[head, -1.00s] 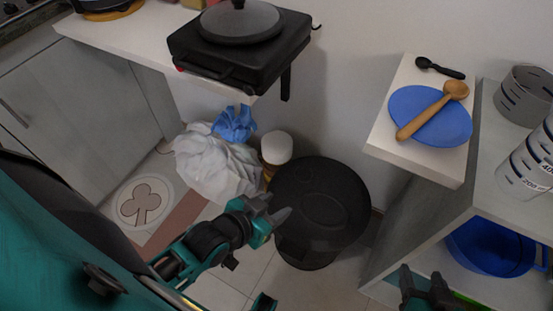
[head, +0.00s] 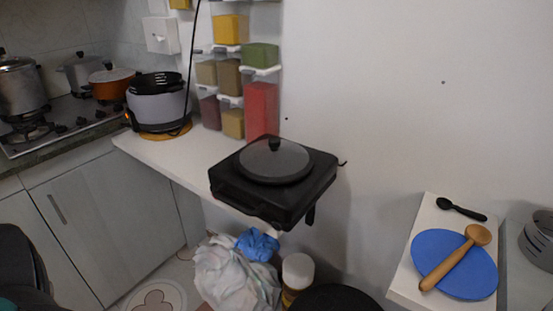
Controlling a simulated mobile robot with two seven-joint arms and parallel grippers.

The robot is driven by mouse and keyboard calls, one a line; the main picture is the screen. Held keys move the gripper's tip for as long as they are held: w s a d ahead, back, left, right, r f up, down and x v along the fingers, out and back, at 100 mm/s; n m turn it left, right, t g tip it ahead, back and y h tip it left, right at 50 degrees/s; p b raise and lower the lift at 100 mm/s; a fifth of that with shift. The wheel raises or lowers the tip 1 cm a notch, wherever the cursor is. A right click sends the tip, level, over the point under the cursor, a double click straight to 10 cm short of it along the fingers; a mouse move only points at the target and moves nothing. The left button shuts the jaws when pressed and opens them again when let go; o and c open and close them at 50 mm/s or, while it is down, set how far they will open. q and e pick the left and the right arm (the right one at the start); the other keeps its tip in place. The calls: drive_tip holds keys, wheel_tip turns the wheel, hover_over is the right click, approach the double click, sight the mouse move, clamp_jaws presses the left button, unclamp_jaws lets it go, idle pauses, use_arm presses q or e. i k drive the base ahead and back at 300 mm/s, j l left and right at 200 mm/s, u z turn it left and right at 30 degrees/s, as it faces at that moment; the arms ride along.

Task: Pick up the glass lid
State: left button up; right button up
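The round glass lid (head: 262,164) has a dark rim and a small black knob on top. It lies on a black square electric cooker (head: 300,190) at the right end of the white counter. Neither gripper shows in the head view now. Only a dark and teal part of my own body shows at the lower left edge.
A grey pot (head: 160,106) stands left of the cooker. Spice dispensers (head: 262,105) hang on the wall behind. A white shelf (head: 408,288) at right holds a blue plate (head: 430,246) and a wooden spoon (head: 452,262). Bags and a black bin (head: 338,299) are below.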

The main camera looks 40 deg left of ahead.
sight(274, 161)
drive_tip(key=u, duration=1.9)
drive_tip(key=i+j+z, duration=0.2)
drive_tip(key=j+z, duration=0.15)
drive_tip(key=i+j+z, duration=0.15)
drive_tip(key=j+z, duration=0.2)
drive_tip(key=i+j+z, duration=0.1)
drive_tip(key=j+z, duration=0.55)
drive_tip(key=j, duration=0.2)
